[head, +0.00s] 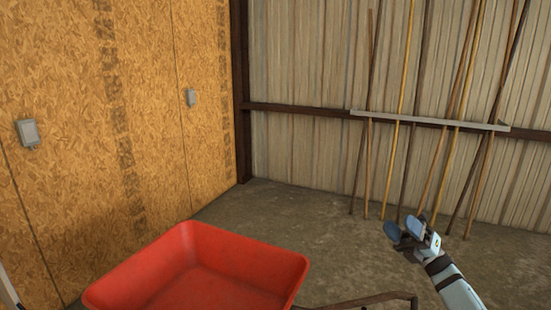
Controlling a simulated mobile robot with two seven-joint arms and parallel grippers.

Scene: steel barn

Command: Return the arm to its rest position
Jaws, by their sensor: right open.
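My right gripper (404,229) is raised in the lower right of the head view, its forearm coming up from the bottom edge. Its two blue-grey fingers are apart with nothing between them. It is in the air to the right of the red wheelbarrow tray and clear of it. My left gripper is not in this view.
A red wheelbarrow tray (248,256), empty where visible, fills the lower middle. A brown wheelbarrow handle (365,300) extends right from it. Several long poles (402,105) lean against a white rail (430,119) on the back wall. Concrete floor is open between.

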